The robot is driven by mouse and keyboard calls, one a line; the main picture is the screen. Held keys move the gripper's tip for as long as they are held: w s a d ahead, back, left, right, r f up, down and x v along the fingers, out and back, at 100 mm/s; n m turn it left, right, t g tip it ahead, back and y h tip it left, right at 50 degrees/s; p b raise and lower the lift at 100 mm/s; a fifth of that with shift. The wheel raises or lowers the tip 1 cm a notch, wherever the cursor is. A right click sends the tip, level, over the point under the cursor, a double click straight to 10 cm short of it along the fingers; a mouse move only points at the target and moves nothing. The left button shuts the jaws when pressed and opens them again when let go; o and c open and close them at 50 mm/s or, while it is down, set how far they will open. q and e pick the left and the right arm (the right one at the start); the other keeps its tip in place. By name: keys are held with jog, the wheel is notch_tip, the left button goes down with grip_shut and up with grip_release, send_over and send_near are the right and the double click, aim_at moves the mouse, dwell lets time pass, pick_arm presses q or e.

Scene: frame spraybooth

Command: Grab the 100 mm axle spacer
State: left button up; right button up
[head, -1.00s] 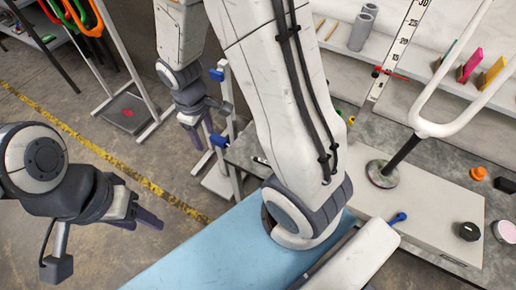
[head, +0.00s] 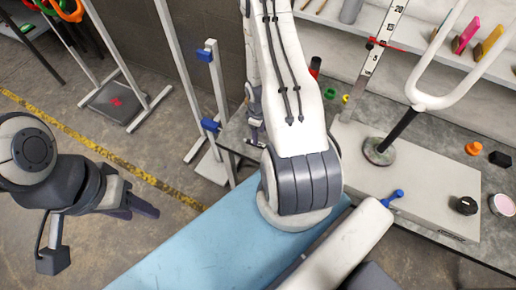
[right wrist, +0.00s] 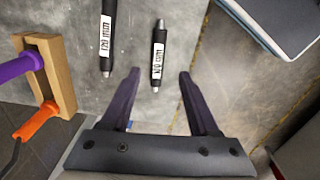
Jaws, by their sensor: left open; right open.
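In the right wrist view a black axle spacer with metal ends (right wrist: 158,54) lies on the grey surface, its white label seeming to read 100 mm. My right gripper (right wrist: 160,74) is open and empty. The spacer's near end shows between its fingertips, with neither finger seen touching it. A second, similar black spacer (right wrist: 107,36), labelled about 120 mm, lies to its left, outside the left finger. In the head view my right forearm mostly hides my right gripper and the spacers. My left gripper (head: 137,207) is open and empty above the floor.
A wooden rack (right wrist: 50,72) with purple and orange handles stands left of the spacers. In the head view, a truing-stand-like fork on a pale base (head: 410,195) stands right of my right arm.

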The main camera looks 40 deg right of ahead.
jog(key=f+b, duration=0.2)
jog(key=f, duration=0.1)
jog(key=f+b, duration=0.2)
jog(key=f, duration=0.1)
jog(key=shift+w+d+f+b, duration=0.1)
jog(key=shift+w+f+b, duration=0.1)
jog(key=shift+f+b, duration=0.2)
jog(key=shift+r, duration=0.1)
grip_shut()
